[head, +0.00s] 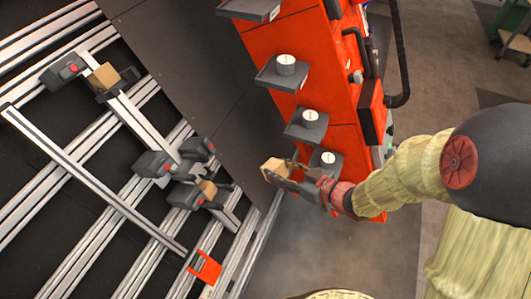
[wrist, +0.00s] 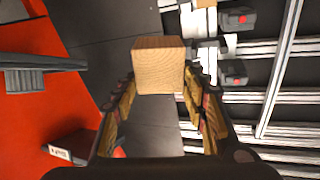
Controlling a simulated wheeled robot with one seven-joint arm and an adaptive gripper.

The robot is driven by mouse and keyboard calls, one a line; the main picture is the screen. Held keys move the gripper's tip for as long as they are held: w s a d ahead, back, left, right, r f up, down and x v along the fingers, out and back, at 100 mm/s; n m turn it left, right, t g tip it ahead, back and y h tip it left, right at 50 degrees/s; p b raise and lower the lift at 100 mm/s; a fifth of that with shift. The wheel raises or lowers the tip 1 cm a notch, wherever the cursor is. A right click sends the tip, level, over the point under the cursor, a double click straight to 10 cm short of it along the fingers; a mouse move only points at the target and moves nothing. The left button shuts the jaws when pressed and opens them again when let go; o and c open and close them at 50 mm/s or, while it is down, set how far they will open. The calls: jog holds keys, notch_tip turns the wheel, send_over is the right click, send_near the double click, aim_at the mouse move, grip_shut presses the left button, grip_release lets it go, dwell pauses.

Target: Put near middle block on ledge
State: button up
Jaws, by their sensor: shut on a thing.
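My gripper (head: 287,174) is shut on a light wooden block (head: 272,165) and holds it in the air, to the left of the orange cabinet's lower end. In the wrist view the block (wrist: 160,65) sits between the fingertips. Two other wooden blocks are on the rail frame: one far block (head: 103,77) at the upper left and one nearer block (head: 208,189) among dark clamps. Small dark ledges stick out from the orange cabinet: an upper one (head: 268,78), a middle one (head: 293,131) and a low one partly hidden behind my gripper.
The orange cabinet (head: 270,45) stands just behind my gripper. Metal rails (head: 60,170) with dark clamps (head: 152,164) fill the left. An orange bracket (head: 207,267) is at the rails' near end. Open floor (head: 330,250) lies below my gripper.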

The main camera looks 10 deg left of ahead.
jog(key=w+d+f+m+t+h, duration=0.2)
jog(key=w+d+m+h, duration=0.3)
jog(key=d, duration=0.5)
jog(key=w+d+f+m+t+h, duration=0.3)
jog(key=d+m+h, duration=0.3)
jog(key=d, duration=0.4)
jog(key=shift+w+d+f+t, duration=0.3)
jog(key=shift+w+f, duration=0.55)
jog(key=shift+f, duration=0.05)
